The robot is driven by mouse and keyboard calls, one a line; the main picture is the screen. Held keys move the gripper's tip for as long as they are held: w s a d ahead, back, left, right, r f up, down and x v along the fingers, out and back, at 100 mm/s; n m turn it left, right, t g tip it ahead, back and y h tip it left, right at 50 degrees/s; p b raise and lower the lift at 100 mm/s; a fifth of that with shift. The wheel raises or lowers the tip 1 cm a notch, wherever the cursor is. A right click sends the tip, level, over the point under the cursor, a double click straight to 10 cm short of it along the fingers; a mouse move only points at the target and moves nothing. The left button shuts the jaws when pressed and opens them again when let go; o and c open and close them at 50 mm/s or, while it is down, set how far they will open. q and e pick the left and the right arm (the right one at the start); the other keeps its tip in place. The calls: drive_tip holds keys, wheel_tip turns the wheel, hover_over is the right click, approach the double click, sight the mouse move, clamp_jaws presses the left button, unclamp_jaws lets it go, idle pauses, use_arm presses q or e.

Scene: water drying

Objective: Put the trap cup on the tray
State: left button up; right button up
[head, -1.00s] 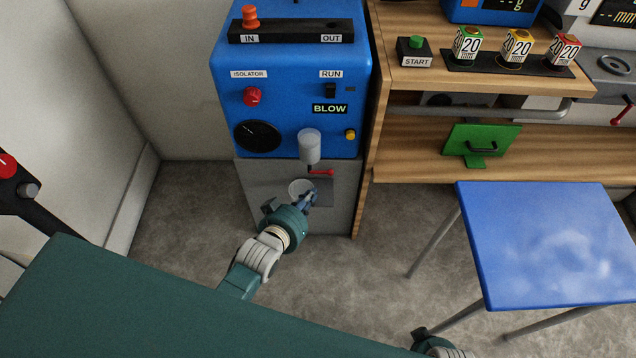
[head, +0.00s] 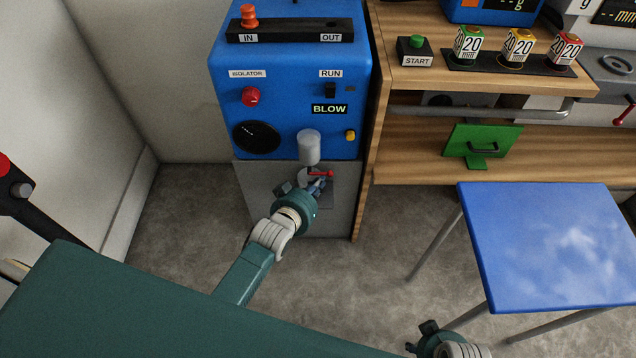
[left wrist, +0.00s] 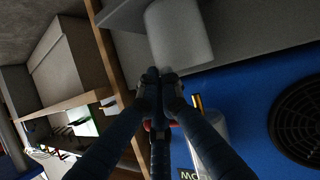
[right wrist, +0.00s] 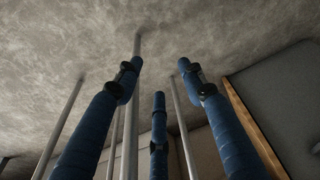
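The white trap cup (head: 306,176) is under the translucent bowl (head: 309,147) on the blue machine's front. My left gripper (head: 317,184) covers part of it. In the left wrist view the pale cup (left wrist: 180,35) is at the fingertips, and my left gripper (left wrist: 160,78) appears closed on its edge.
The blue machine (head: 285,100) stands on a grey base. A red lever (head: 320,173) is close to the left gripper. The wooden bench (head: 410,168) is right of it, with a blue-topped table (head: 540,250) in front. Floor between is clear.

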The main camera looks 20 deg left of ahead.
use_arm(q)
drive_tip(key=o, duration=0.4)
drive_tip(key=shift+r, duration=0.1)
drive_tip(key=shift+s+r, duration=0.15)
drive_tip(key=shift+s, duration=0.1)
drive_tip(key=p+v, duration=0.3)
drive_tip(key=v, duration=0.8)
drive_tip(key=s+a+f+m+g, duration=0.1)
drive_tip(key=s+f+g, duration=0.2)
drive_tip(key=s+f, duration=0.5)
drive_tip(key=s+a+f+m+g+y, duration=0.1)
drive_tip(key=s+f+g, duration=0.3)
drive_tip(key=s+f, duration=0.4)
drive_tip(key=s+a+f+m+g, duration=0.1)
drive_tip(key=s+f+g, duration=0.3)
drive_tip(key=s+f, duration=0.5)
wheel_tip(320, 180, down, 3)
drive_tip(key=shift+s+f, duration=0.1)
drive_tip(key=shift+s, duration=0.05)
use_arm(e)
drive_tip(key=s+f, duration=0.5)
drive_tip(key=f, duration=0.4)
drive_tip(key=shift+d+f+g, duration=0.25)
drive_tip(key=shift+d+g, duration=0.05)
drive_tip(key=shift+g, duration=0.1)
